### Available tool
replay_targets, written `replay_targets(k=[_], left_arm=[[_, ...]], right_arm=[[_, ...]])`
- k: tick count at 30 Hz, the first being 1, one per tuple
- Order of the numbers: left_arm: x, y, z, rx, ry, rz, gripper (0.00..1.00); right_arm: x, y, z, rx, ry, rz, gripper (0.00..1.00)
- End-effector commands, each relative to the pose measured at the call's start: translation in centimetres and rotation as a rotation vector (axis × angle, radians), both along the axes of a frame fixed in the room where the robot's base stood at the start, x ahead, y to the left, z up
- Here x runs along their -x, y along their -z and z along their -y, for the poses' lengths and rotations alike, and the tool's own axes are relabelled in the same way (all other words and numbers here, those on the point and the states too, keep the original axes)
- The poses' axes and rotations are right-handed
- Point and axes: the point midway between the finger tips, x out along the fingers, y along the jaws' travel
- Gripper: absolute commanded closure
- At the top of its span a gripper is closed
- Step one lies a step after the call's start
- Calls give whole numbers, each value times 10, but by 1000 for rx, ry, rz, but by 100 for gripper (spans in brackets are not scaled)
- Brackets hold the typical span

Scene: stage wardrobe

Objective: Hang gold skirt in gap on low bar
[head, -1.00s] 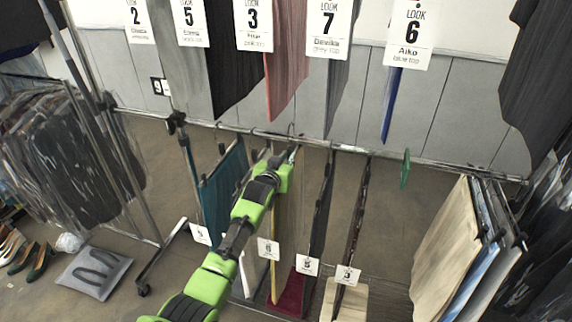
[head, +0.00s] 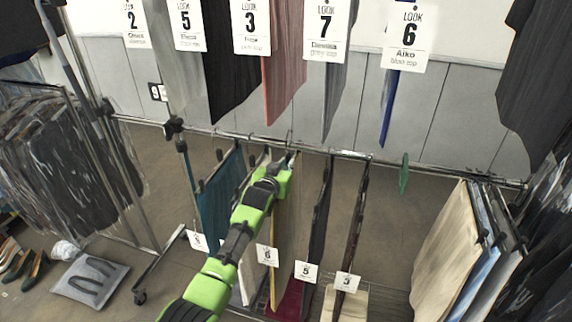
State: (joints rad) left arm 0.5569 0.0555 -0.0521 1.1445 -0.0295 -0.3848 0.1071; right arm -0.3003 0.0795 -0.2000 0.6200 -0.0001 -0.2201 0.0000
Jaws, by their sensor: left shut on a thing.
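The low bar (head: 340,153) runs across the middle of the head view. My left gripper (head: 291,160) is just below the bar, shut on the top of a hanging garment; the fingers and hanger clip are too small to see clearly. A narrow gold skirt (head: 273,275) hangs edge-on below it, partly hidden by my green left arm. A hook shows at the bar just above the gripper; I cannot tell whether it bears the weight. My right gripper is not in view.
A teal garment (head: 217,195) hangs left of my arm. Dark garments (head: 320,215) hang to the right, with white number tags below. A green marker (head: 404,174) is on the bar, with bare bar around it. Beige garments (head: 447,245) hang far right. Look cards hang above.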

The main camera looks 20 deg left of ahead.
Motion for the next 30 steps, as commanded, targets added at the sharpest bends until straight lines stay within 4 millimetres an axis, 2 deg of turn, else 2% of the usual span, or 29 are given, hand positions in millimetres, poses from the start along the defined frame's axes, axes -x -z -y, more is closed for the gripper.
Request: replay_targets(k=[30], left_arm=[[-1, 29, 0, 0, 0, 6, 100]], right_arm=[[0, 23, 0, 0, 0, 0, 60]])
